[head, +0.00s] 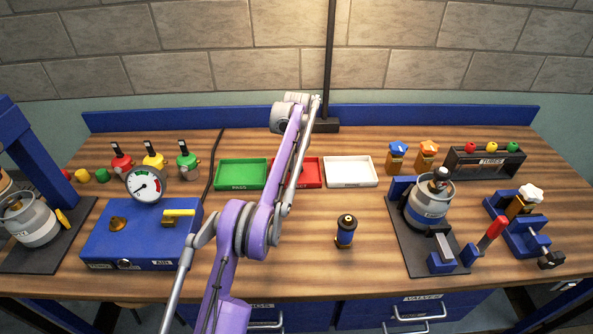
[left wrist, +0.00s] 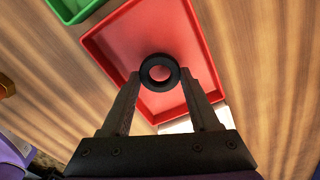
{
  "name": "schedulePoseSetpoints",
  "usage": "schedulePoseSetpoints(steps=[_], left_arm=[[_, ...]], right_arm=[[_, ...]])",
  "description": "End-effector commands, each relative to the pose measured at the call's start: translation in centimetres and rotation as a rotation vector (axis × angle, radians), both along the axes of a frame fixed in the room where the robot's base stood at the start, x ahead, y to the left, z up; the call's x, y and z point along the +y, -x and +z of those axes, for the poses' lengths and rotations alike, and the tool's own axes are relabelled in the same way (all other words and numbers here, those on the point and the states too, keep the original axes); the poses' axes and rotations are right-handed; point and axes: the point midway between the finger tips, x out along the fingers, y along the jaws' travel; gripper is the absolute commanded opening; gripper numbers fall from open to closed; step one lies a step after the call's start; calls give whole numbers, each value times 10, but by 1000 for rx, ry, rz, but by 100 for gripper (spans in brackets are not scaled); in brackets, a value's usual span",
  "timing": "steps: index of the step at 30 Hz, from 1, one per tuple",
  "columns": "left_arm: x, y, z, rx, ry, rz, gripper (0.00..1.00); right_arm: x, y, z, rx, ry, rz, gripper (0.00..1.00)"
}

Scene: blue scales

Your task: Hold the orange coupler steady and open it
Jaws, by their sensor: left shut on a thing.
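My left gripper (left wrist: 160,88) is shut on a black ring (left wrist: 160,61). It holds the ring between its fingertips over the red tray (left wrist: 196,32). In the head view the red tray (head: 313,180) is partly behind my purple left arm, which also hides the gripper and ring. A brass fitting with an orange top (head: 428,148) stands at the back right, beside a similar blue-topped one (head: 397,150). I cannot tell if the orange-topped fitting is the orange coupler. My right gripper is not in view.
A green tray (head: 242,186) and a white tray (head: 350,183) flank the red one. A blue gauge box (head: 140,262) is left; a clamped canister (head: 427,212) and a red-handled clamp (head: 494,231) are right.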

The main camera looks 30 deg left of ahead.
Motion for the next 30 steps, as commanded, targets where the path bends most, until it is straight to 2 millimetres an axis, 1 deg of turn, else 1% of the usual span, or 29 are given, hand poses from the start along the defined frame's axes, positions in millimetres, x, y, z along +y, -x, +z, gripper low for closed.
schedulePoseSetpoints(steps=[1,4,11,22,23,27,30], left_arm=[[0,1,-11,1,0,0,0],[0,1,-20,1,0,0,0],[0,0,-19,0,0,0,0],[0,1,-32,4,1,0,0],[0,1,-32,5,2,0,65],[-1,1,-34,6,2,-1,90],[-1,0,-34,4,2,-1,91]], right_arm=[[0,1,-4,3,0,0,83],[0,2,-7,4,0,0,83],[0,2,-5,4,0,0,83],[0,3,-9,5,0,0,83],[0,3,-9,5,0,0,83],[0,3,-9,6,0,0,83],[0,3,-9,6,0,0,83]])
